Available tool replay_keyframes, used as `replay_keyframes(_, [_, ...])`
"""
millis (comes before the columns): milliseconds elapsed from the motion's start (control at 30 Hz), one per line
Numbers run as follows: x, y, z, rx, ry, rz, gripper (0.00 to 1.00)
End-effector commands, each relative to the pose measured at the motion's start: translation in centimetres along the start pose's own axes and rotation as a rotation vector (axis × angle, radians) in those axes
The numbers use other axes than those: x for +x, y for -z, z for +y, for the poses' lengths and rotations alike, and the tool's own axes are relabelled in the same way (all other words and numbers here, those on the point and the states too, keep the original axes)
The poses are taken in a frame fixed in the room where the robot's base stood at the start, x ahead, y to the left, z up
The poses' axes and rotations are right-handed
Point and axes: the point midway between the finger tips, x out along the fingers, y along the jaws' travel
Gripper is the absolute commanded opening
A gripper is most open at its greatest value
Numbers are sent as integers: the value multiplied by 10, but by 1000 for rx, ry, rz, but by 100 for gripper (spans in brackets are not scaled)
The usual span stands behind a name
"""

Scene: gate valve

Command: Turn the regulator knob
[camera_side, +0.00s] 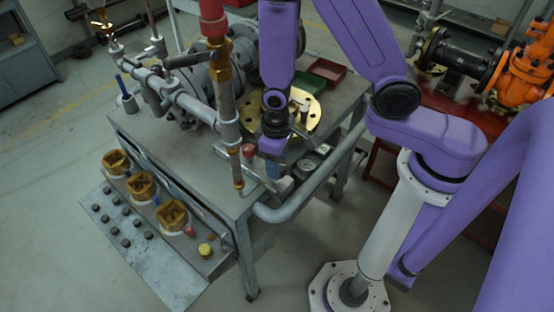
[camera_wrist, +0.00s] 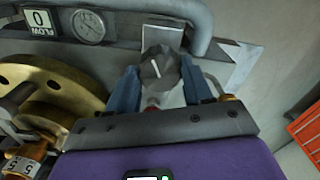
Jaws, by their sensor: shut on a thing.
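The regulator knob (camera_wrist: 161,67) is dark grey and many-sided, with a white pointer line on its face. It shows in the middle of the wrist view, between the two blue fingers of my gripper (camera_wrist: 160,84). The fingers are shut on its sides. In the side view my gripper (camera_side: 271,150) points down at the front right corner of the grey bench, and I cannot make out the knob there. A small red part (camera_wrist: 152,103) shows just below the knob in the wrist view, partly hidden by my gripper.
A round dial gauge (camera_wrist: 88,26) and a FLOW counter reading 0 (camera_wrist: 38,18) sit left of the knob. A brass flange (camera_wrist: 50,95) lies close on the left. A grey pipe (camera_wrist: 202,28) bends past the knob. A vertical rusty pipe (camera_side: 229,110) stands beside my gripper.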

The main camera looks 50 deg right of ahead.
Motion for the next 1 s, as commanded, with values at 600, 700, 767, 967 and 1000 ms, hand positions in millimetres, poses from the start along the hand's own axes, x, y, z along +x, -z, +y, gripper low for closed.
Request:
replay_keyframes(600, [0, 0, 0, 584, 1, 1, 20])
replay_keyframes(700, [0, 0, 0, 677, 1, 1, 20])
replay_keyframes(767, [0, 0, 0, 729, 1, 1, 20])
replay_keyframes(967, [0, 0, 0, 884, 2, 1, 20])
replay_keyframes(1000, [0, 0, 0, 911, 2, 1, 20])
